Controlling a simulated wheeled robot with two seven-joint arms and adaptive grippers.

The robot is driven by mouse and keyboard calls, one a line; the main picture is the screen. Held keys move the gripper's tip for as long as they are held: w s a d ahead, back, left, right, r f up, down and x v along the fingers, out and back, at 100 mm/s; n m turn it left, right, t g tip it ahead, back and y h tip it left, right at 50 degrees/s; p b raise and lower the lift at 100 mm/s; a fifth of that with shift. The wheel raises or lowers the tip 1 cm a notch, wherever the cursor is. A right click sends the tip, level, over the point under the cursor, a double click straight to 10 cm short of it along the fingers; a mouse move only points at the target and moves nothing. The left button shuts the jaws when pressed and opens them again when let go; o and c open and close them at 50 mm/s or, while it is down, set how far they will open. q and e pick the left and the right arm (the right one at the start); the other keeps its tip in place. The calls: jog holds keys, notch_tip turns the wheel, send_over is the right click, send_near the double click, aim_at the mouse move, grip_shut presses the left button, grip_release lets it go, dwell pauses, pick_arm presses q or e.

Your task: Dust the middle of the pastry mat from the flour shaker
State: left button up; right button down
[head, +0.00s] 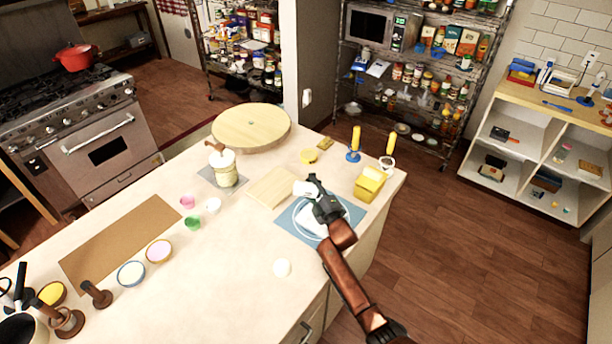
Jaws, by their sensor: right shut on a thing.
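The blue pastry mat (350,210) lies on the counter near its right edge. It has a white ring on it, and a white area shows inside the ring. My right gripper (311,189) is above the mat's far-left part, shut on the white flour shaker (302,188). The shaker looks tilted onto its side, pointing left. The gripper and forearm hide part of the mat and ring. I cannot tell whether flour is falling. My left gripper is out of view.
A pale board (268,189) lies left of the mat. The counter's front middle is mostly clear.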

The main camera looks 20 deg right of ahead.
aim_at(309, 189)
jog(key=shift+s+a+r+p, duration=0.1)
jog(key=shift+s+a+p, duration=0.15)
jog(key=shift+s+p, duration=0.45)
jog(key=shift+s+a+r+p, duration=0.1)
jog(key=shift+s+a+p, duration=0.15)
jog(key=shift+s, duration=0.85)
jog(key=shift+s+f, duration=0.1)
jog(key=shift+s, duration=0.25)
jog(key=shift+f, duration=0.1)
